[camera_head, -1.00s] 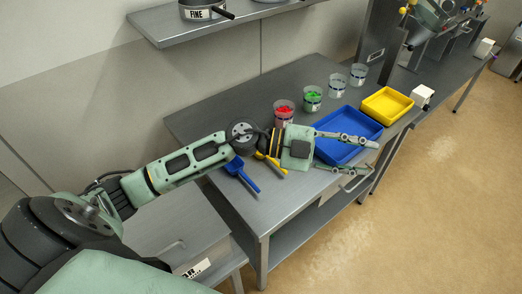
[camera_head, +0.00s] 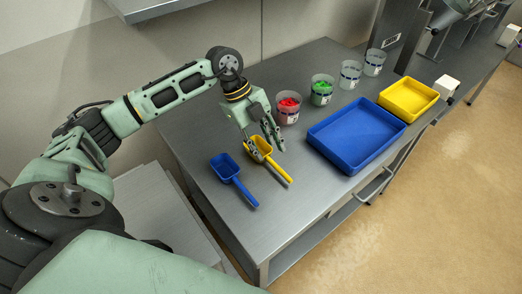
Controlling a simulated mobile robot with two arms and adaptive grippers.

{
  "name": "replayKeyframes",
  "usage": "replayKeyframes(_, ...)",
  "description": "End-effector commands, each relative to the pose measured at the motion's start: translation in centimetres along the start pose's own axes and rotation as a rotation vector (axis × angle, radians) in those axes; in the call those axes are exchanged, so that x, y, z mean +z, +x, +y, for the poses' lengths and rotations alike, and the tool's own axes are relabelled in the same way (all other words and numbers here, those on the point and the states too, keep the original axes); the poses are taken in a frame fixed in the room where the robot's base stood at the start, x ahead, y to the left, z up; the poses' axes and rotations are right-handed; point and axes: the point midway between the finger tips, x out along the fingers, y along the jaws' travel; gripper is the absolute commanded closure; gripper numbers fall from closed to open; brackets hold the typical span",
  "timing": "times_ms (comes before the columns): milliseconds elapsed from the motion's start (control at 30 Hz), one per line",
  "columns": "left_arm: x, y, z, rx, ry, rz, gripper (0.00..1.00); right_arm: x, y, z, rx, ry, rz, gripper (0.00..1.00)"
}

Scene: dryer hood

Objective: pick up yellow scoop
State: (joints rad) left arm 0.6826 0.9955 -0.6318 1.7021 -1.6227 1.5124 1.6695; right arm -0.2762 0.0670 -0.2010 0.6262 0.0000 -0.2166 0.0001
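The yellow scoop (camera_head: 260,148) lies on the metal table, its bowl toward the wall and its handle pointing toward the lower right. My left gripper (camera_head: 266,151) points down over the scoop, with its fingers spread on either side of it near the bowl and the start of the handle. The fingers look open. I cannot tell whether they touch the scoop, and they hide part of it. My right gripper is not in view.
A blue scoop (camera_head: 230,176) lies just left of the yellow one. A blue tray (camera_head: 357,171) and a yellow tray (camera_head: 432,113) stand to the right. Cups with red pieces (camera_head: 287,117) and green pieces (camera_head: 321,97) stand behind. A shelf (camera_head: 150,8) hangs above.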

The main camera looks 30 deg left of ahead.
Motion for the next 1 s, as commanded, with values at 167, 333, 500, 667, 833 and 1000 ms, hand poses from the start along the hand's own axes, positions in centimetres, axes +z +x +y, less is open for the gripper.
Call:
replayKeyframes(167,0.4,1.5,0.2,0.003,-0.002,-0.001,0.65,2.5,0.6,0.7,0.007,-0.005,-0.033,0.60)
replayKeyframes(333,0.4,3.3,0.1,0.004,-0.001,0.001,0.65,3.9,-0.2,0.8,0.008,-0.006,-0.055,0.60)
replayKeyframes(500,0.7,5.4,-0.2,0.005,-0.003,0.003,0.65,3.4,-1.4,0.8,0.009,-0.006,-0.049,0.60)
replayKeyframes(667,1.0,7.7,-0.3,0.003,-0.001,0.001,0.65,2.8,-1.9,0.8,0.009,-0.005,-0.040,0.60)
replayKeyframes(833,1.1,8.6,-0.3,0.001,0.000,-0.001,0.65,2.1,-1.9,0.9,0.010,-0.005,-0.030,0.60)
replayKeyframes(1000,1.1,8.6,-0.3,0.001,0.000,-0.002,0.66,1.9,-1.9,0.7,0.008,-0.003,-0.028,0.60)
